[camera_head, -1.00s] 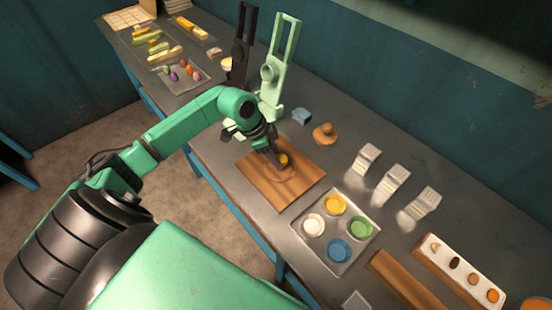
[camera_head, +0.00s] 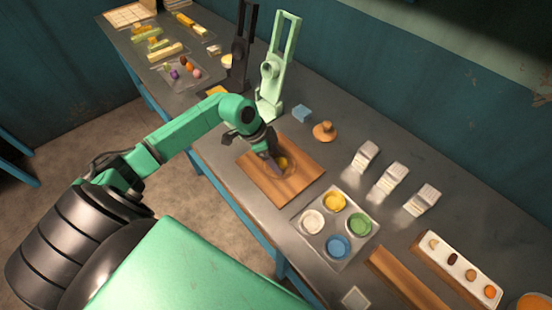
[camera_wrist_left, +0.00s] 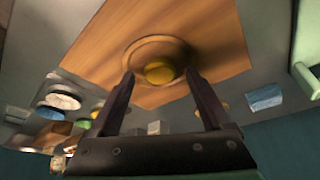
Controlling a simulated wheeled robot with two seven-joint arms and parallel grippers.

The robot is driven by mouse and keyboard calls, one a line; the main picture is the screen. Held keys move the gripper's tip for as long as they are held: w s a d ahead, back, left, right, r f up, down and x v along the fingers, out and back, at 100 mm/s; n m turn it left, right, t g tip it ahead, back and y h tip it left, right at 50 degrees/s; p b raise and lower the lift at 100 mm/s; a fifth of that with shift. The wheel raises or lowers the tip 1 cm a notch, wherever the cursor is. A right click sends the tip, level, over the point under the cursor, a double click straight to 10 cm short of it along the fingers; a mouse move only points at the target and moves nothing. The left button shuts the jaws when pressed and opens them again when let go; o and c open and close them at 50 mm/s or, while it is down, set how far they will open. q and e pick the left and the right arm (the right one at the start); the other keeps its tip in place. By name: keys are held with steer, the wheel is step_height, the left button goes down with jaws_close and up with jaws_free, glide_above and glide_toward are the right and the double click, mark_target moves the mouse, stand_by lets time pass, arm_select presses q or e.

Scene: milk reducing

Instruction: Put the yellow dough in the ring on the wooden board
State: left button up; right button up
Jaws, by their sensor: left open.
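The yellow dough (camera_head: 282,163) is a small round lump on the wooden board (camera_head: 262,186), at the ring (camera_head: 291,172). In the left wrist view the dough (camera_wrist_left: 160,71) lies inside the round outline of the ring (camera_wrist_left: 133,52), toward its near edge, on the board (camera_wrist_left: 100,40). My left gripper (camera_head: 275,169) is over the board beside the dough. In the left wrist view its two fingers (camera_wrist_left: 160,82) are apart, with the dough seen between and beyond their tips. I cannot tell whether they touch it. My right gripper is not in view.
A metal tray with coloured cups (camera_head: 322,262) stands right of the board. A wooden knobbed lid (camera_head: 324,132), a blue block (camera_head: 301,114) and a light green press (camera_head: 277,65) stand behind it. Several white stacks (camera_head: 388,182) stand farther right.

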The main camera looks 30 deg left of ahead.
arm_select(q)
steer(key=b+v, duration=0.2)
steer(key=v, duration=0.9)
steer(key=shift+r, duration=0.1)
